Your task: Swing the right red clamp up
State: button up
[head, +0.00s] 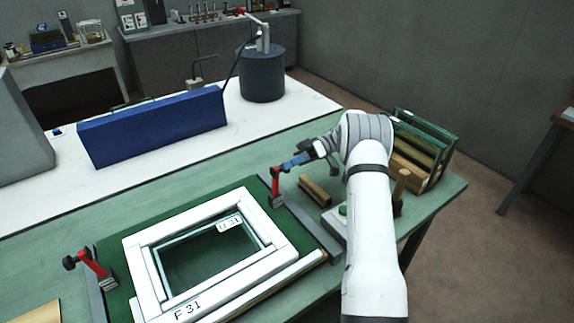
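The right red clamp (275,186) stands on a small grey base at the right rear of the white frame (150,283). Its red part looks roughly upright in the head view. My gripper (283,166) reaches in from the right, with its blue fingers at the top of this clamp. The fingers are too small to tell whether they are open or closed, or whether they touch the clamp. The left red clamp (92,262), with a black knob, is at the frame's left side. The white frame lies flat on a dark green board and carries labels.
A wooden block (314,190) lies right of the right clamp, close to my arm. A green rack (428,143) stands at the table's right end. A long blue box (150,125) and a dark cylinder (262,76) stand behind on the white surface.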

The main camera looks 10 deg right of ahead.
jog(key=shift+o, duration=0.5)
notch_tip(320, 180, up, 10)
jog(key=p, duration=0.8)
jog(key=shift+f+p, duration=0.2)
jog(key=shift+p, duration=0.15)
jog(key=shift+s+r, duration=0.1)
jog(key=shift+r, duration=0.15)
jog(key=shift+f, duration=0.1)
